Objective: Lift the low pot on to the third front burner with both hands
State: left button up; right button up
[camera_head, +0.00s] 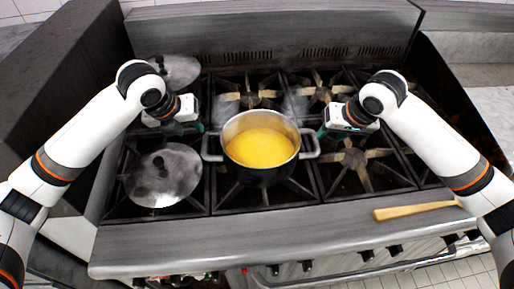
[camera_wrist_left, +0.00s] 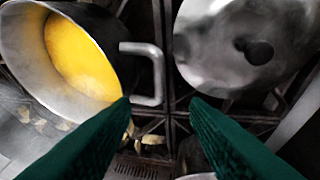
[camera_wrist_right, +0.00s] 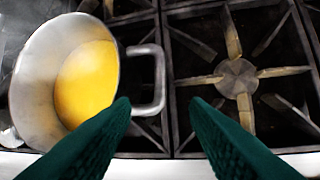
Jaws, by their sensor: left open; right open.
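The low pot (camera_head: 261,168) holds yellow liquid and stands on the middle front burner of the stove. It has a loop handle on each side. My left gripper (camera_head: 202,128) is open beside the pot's left handle (camera_head: 211,147). In the left wrist view that handle (camera_wrist_left: 150,72) lies just beyond the green fingertips, not between them. My right gripper (camera_head: 322,132) is open near the right handle (camera_head: 310,143). In the right wrist view the handle (camera_wrist_right: 152,80) is beyond the fingertips, towards the left finger. The front burner to the right of the pot (camera_head: 355,157) is bare.
A lid (camera_head: 163,175) lies on the front left burner, and another lid (camera_head: 174,71) on the back left. A wooden utensil handle (camera_head: 415,210) lies on the front ledge at right. Back burners (camera_head: 248,96) behind the pot are empty. Steam hangs around the pot.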

aim_at(204, 141)
pick_arm(q)
jog(key=x, duration=1.2)
jog(key=shift+s, duration=0.1)
pick_arm(e)
jog(key=x, duration=1.2)
jog(key=shift+s+d, duration=0.1)
pick_arm(q)
jog(key=shift+d, duration=0.1)
grip_shut()
pick_arm(e)
grip_shut()
pick_arm(q)
jog(key=shift+r, duration=0.3)
pick_arm(e)
jog(key=shift+r, duration=0.25)
